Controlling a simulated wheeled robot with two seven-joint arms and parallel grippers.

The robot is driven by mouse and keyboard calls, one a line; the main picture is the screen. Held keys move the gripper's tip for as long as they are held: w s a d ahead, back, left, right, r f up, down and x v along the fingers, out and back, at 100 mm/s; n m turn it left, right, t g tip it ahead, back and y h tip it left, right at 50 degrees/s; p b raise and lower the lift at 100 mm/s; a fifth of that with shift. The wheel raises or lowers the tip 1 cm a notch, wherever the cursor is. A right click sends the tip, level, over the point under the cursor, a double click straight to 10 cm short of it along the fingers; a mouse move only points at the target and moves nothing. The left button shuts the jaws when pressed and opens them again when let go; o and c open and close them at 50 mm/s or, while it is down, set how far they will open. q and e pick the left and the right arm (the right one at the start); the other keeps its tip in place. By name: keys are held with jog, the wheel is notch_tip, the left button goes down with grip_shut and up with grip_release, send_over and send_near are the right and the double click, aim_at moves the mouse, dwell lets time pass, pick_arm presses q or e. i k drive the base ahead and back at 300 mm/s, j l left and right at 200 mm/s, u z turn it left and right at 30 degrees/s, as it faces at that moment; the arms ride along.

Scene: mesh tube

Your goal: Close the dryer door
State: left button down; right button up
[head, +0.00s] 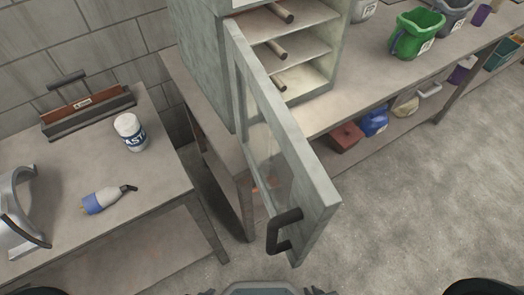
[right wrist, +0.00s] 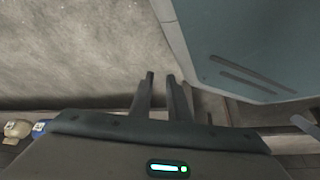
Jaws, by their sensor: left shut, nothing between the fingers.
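The dryer (head: 205,60) is a pale grey-green cabinet on the bench at the top of the head view. Its door (head: 318,190) stands wide open, swung out toward me, with a glass pane in a pale frame. A dark bar handle (head: 284,230) is on the door near its free end. My right gripper (right wrist: 160,76) shows in the right wrist view, empty, with a narrow gap between its two dark fingers and floor visible beyond. Neither gripper can be made out in the head view, and my left gripper is not in view.
Inside the dryer are shelves (head: 300,45) with rods. A table (head: 150,190) on the left holds a white jar (head: 130,132), a bottle (head: 103,199) and a dark-red tool. The long bench on the right holds a green bucket (head: 416,34). The floor (head: 430,200) at right is clear.

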aim_at(313, 199)
jog(key=k+z, duration=0.2)
jog(key=k, duration=0.8)
